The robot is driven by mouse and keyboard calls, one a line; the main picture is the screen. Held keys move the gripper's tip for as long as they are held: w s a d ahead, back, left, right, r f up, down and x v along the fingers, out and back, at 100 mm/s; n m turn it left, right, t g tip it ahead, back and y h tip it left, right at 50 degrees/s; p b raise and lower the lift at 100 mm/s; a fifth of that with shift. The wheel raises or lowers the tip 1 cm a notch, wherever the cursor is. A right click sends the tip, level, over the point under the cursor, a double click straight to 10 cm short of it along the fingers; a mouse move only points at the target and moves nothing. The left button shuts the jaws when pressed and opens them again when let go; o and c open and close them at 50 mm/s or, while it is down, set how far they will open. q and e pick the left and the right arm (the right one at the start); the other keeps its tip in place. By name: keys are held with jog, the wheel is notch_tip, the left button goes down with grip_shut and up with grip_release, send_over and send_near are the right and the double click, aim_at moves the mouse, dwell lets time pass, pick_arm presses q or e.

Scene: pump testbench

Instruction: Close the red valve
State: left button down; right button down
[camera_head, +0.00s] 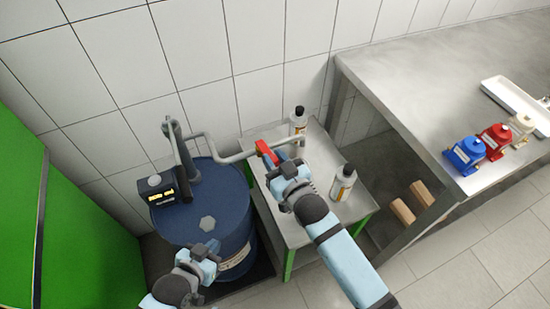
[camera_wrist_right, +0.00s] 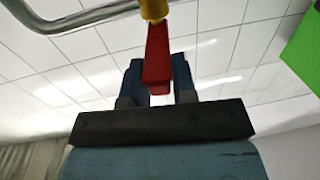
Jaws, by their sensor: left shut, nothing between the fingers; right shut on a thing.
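The red valve (camera_head: 264,150) sits near the end of a bent grey pipe (camera_head: 229,158) that comes from the blue drum. My right gripper (camera_head: 276,161) reaches up to it and is shut on its red handle. In the right wrist view the red handle (camera_wrist_right: 158,45) stands between the two fingers of the right gripper (camera_wrist_right: 157,72), below a yellow fitting (camera_wrist_right: 153,9). My left gripper (camera_head: 212,247) is shut and empty, low in front of the blue drum (camera_head: 205,228), away from the valve.
A small grey table (camera_head: 266,185) with green legs holds two bottles (camera_head: 298,120) (camera_head: 343,184) close to my right arm. A metal bench (camera_head: 420,90) at the right carries blue, red and beige pumps (camera_head: 495,140) and a white tray (camera_head: 512,98). A green panel (camera_head: 75,215) stands left.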

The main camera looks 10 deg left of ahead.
jog(key=shift+r, duration=0.1)
jog(key=c, duration=1)
grip_release()
jog(key=shift+c, duration=0.2)
jog(key=b+v, duration=0.1)
jog(key=v, duration=1.2)
jog(key=shift+s+d, duration=0.2)
jog(key=shift+s, duration=0.05)
jog(key=shift+c, duration=0.4)
